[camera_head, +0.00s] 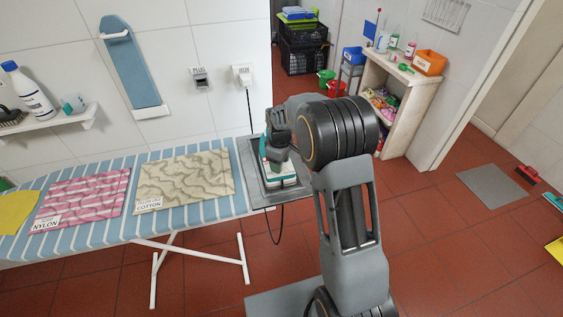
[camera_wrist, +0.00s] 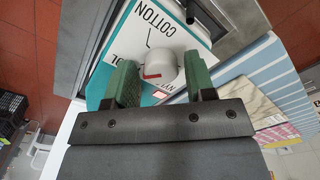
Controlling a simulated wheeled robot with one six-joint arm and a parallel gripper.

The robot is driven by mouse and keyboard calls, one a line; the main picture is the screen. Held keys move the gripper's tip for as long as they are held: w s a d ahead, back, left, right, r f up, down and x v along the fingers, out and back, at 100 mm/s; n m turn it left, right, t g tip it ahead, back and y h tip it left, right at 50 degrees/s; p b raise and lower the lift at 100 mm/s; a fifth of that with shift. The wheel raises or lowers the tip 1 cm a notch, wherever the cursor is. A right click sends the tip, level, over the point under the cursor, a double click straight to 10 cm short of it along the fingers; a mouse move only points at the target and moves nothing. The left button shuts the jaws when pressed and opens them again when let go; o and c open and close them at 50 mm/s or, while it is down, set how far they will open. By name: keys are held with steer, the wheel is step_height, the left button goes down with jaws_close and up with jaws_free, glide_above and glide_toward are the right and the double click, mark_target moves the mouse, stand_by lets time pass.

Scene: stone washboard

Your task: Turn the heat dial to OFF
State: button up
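The heat dial (camera_wrist: 158,66) is a pale round knob with a red mark on its left side in the wrist view. It sits on the white and teal face of the iron (camera_wrist: 195,47), with COTTON printed above it and other words partly hidden. My gripper (camera_wrist: 160,72) has its two green fingers on either side of the dial, with a narrow gap showing at the right finger; contact is unclear. In the head view the iron (camera_head: 279,176) stands on a metal plate (camera_head: 257,187) at the board's right end, with my gripper over it, fingertips hidden.
The striped ironing board (camera_head: 120,222) carries a patterned cotton cloth (camera_head: 186,180), a pink nylon cloth (camera_head: 84,196) and a yellow cloth (camera_head: 14,213). The iron's black cord (camera_head: 277,226) loops below the plate. A shelf unit (camera_head: 397,82) stands behind to the right. Open tiled floor lies right.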

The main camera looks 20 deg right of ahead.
steer(key=shift+o, duration=0.6)
step_height(320, 180, up, 14)
steer(key=shift+f+b, duration=0.15)
steer(key=shift+b, duration=0.25)
